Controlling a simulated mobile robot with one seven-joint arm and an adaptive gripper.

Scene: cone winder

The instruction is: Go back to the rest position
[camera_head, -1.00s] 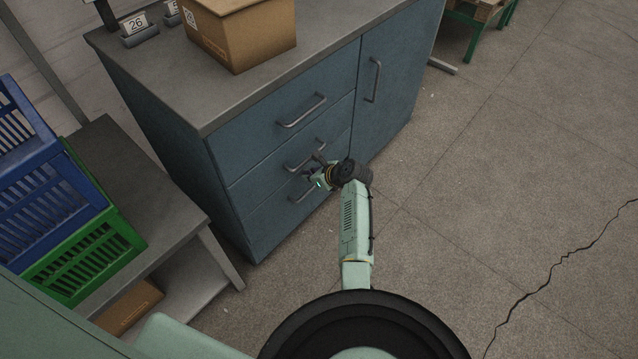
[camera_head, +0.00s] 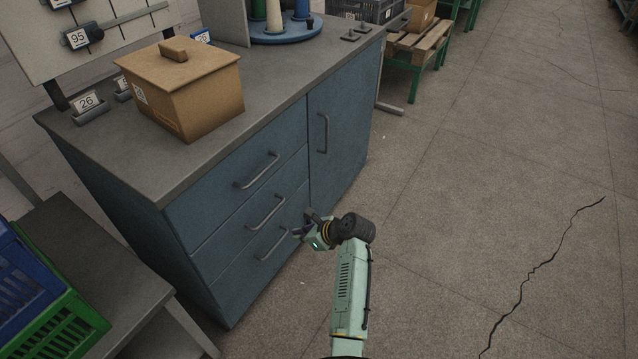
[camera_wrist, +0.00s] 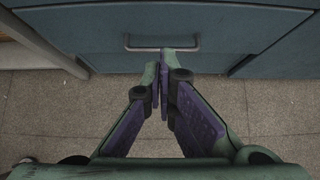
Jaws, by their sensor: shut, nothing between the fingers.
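My gripper (camera_wrist: 163,66) is shut and empty in the wrist view, its purple-padded fingers meeting at the tips. In the head view my gripper (camera_head: 304,230) is at the end of my pale green arm, in front of the blue cabinet (camera_head: 215,265). The wrist view shows a drawer front with its grey handle (camera_wrist: 162,43) beyond the fingertips. The drawers and the door look closed. I cannot tell how far the fingertips are from the lowest drawer handle (camera_head: 273,243).
A lidded cardboard box (camera_head: 200,95) stands on the cabinet's grey top. A low table (camera_head: 90,250) and green and blue crates (camera_head: 65,330) are at the left. A wooden pallet (camera_head: 420,42) is behind. The cracked floor (camera_head: 480,220) at the right is clear.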

